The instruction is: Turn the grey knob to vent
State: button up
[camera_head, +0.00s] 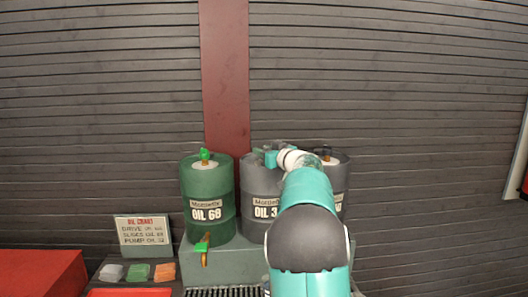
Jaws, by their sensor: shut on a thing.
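A dark grey drum (261,184) labelled "OIL 3…" stands in the middle, the rest of its number hidden by my arm. My gripper (262,152) is at the top of this drum, small in the picture and partly covered by its own wrist. It is shut on what appears to be the grey knob on the drum's lid. The knob itself is mostly hidden, so I cannot tell which way it points. No "vent" mark is readable.
A green drum (192,185) labelled "OIL 68" with a green knob (204,155) stands left. Another dark drum (342,172) is partly behind my arm at right. An oil chart sign (142,232) and coloured blocks (138,271) sit lower left.

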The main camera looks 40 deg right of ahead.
jog(key=shift+d+f+m+g+h, duration=0.15)
jog(key=shift+m+g+h, duration=0.3)
jog(key=shift+m+h, duration=0.95)
jog(key=shift+d+r+m+g+h, duration=0.1)
jog(key=shift+m+g+h, duration=0.55)
jog(key=shift+h, duration=1.35)
jog(key=shift+s+d+f+m+g+h, duration=0.1)
jog(key=shift+m+g+h, duration=1.7)
jog(key=shift+m+h, duration=0.7)
jog(key=shift+s+d+m+g+h, duration=0.1)
jog(key=shift+m+g+h, duration=0.6)
jog(key=shift+g, duration=0.3)
jog(key=shift+s+d+m+g+h, duration=0.1)
jog(key=shift+s+m+g+h, duration=0.05)
jog(key=shift+m+g+h, duration=0.7)
jog(key=shift+s+d+m+g+h, duration=0.1)
jog(key=shift+m+g+h, duration=0.45)
jog(key=shift+g, duration=0.6)
jog(key=shift+s+d+m+g+h, duration=0.15)
jog(key=shift+m+g+h, duration=0.1)
jog(key=shift+m+g, duration=1.05)
jog(key=shift+s+a+m+g+h, duration=0.2)
jog(key=shift+m+g, duration=0.55)
jog(key=shift+g, duration=1.05)
jog(key=shift+d, duration=0.2)
jog(key=o, duration=1)
jog(key=shift+c, duration=0.2)
jog(key=a, duration=1.3)
jog(key=shift+a+g, duration=0.3)
jog(key=shift+a, duration=0.1)
